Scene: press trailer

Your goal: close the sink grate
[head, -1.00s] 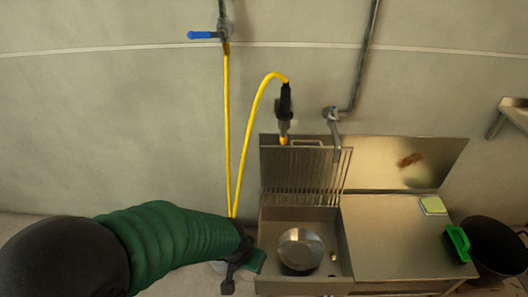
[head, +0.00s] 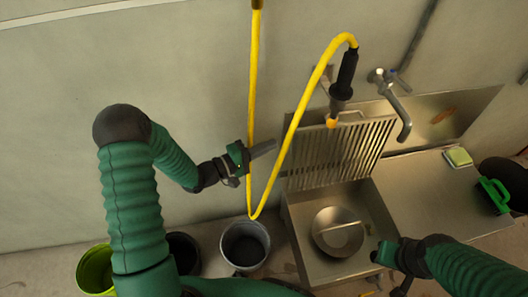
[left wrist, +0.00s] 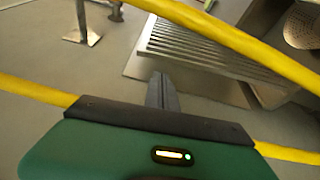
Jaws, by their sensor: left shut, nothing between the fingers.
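The slatted metal grate (head: 338,155) stands raised at the back of the sink basin (head: 378,215), tilted against the backsplash. The grate also shows in the left wrist view (left wrist: 205,52), beyond the finger tips.
A yellow hose (head: 289,135) with a black spray nozzle (head: 345,75) hangs in a loop between my left gripper and the grate. A tap (head: 393,90) is right of the grate. A sponge (head: 458,157) and green brush (head: 492,194) lie on the right counter. Buckets (head: 245,245) stand lower left.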

